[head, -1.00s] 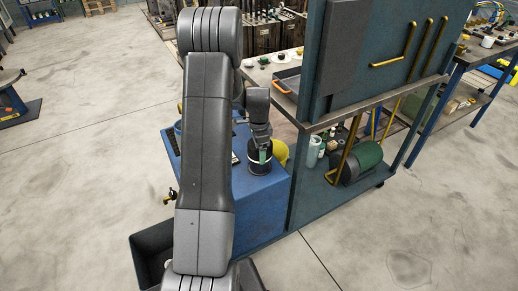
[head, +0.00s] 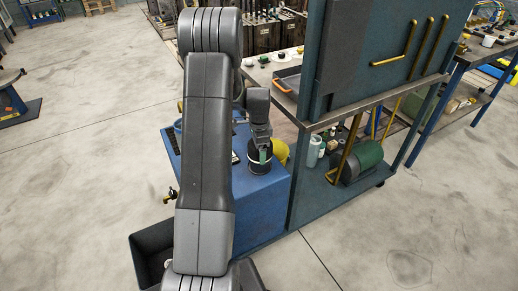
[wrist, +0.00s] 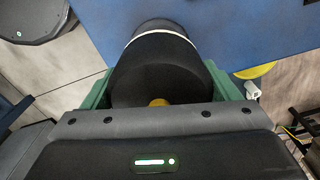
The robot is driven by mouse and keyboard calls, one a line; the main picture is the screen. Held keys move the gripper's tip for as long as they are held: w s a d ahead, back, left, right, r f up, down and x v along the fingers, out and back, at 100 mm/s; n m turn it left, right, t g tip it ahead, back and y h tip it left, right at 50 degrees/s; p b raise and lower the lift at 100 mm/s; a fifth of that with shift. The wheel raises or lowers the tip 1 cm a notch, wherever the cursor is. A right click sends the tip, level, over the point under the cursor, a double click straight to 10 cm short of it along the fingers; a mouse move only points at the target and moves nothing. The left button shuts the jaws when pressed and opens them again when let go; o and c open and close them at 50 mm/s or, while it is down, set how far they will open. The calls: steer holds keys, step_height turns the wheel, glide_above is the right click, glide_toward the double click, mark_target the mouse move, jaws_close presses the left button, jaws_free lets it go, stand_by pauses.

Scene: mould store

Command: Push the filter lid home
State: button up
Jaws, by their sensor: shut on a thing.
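A black filter lid (wrist: 160,75), round and wide, sits between the green fingers of my gripper (wrist: 160,92) in the wrist view. A pale ring (wrist: 160,30) runs round the black body near its far end. A small yellow spot (wrist: 158,102) shows at its near edge, partly hidden by my gripper. In the head view my gripper (head: 263,152) points down at the black piece (head: 259,168) on the blue cabinet top (head: 250,195). My gripper is shut on it. I cannot tell whether a gap is left under the lid.
A yellow round thing (head: 281,151) lies just right of the black piece, close to a tall blue-grey panel rack (head: 330,70). A dark open bin (head: 150,255) stands at front left.

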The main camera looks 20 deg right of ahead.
steer(key=shift+f, duration=0.2)
stand_by(0.4)
steer(key=shift+c, duration=0.7)
steer(key=shift+f, duration=0.1)
steer(key=o, duration=1.5)
steer(key=shift+s+b, duration=0.1)
steer(key=shift+b, duration=0.2)
step_height(320, 180, up, 14)
steer(key=shift+p, duration=0.5)
